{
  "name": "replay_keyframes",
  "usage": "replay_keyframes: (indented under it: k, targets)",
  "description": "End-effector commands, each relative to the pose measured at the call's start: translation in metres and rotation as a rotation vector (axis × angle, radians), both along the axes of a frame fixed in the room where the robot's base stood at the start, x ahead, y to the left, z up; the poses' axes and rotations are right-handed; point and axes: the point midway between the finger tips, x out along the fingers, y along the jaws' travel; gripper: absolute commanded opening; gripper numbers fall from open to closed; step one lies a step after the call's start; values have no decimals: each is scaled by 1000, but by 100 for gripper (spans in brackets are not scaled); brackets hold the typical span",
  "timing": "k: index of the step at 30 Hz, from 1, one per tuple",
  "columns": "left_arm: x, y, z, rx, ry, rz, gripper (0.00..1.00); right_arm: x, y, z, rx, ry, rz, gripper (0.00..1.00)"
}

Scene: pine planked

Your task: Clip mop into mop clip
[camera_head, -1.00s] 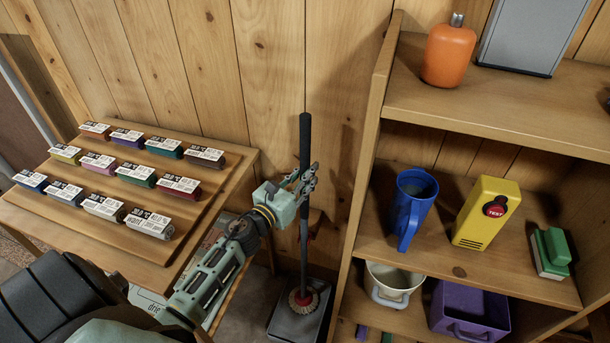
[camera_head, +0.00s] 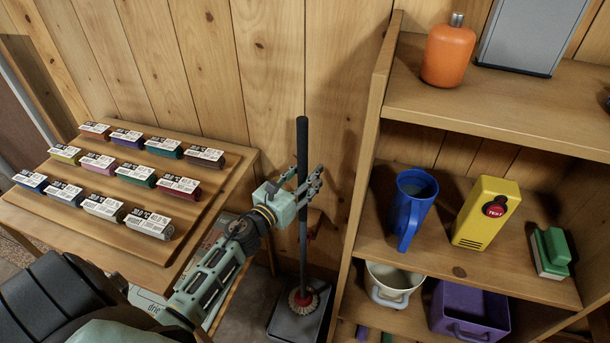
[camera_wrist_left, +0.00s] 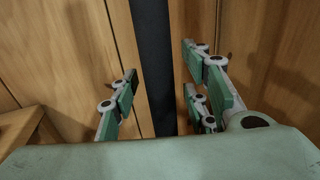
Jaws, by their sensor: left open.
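The mop (camera_head: 303,152) stands almost upright against the plank wall, with a dark handle and a red and pale head low down in a grey tray (camera_head: 296,323). My left gripper (camera_head: 307,180) is open, its fingers on either side of the upper handle. In the left wrist view the dark handle (camera_wrist_left: 152,50) runs between the spread fingers (camera_wrist_left: 160,80), with gaps to both sides. Small brown pieces on the wall behind the handle may be the mop clip, but they are mostly hidden. My right gripper is out of view.
A wooden shelf (camera_head: 460,255) stands close right of the mop, holding a blue jug (camera_head: 412,205), a yellow box (camera_head: 486,215) and an orange flask (camera_head: 448,55). On the left, a table (camera_head: 150,262) carries several labelled blocks. The wall is close behind the mop.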

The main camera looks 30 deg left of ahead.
Motion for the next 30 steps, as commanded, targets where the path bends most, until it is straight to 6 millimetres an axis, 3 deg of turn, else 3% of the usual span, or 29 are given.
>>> replay_keyframes:
  k: [8, 21, 30]
  targets:
    - [-12, 1, -3, -1, 5, 1, 42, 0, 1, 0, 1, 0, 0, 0]
    - [-98, 6, -2, -3, 3, 1, 42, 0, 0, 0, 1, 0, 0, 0]
    - [-120, 8, 0, 0, 0, 1, 42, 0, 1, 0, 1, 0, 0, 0]
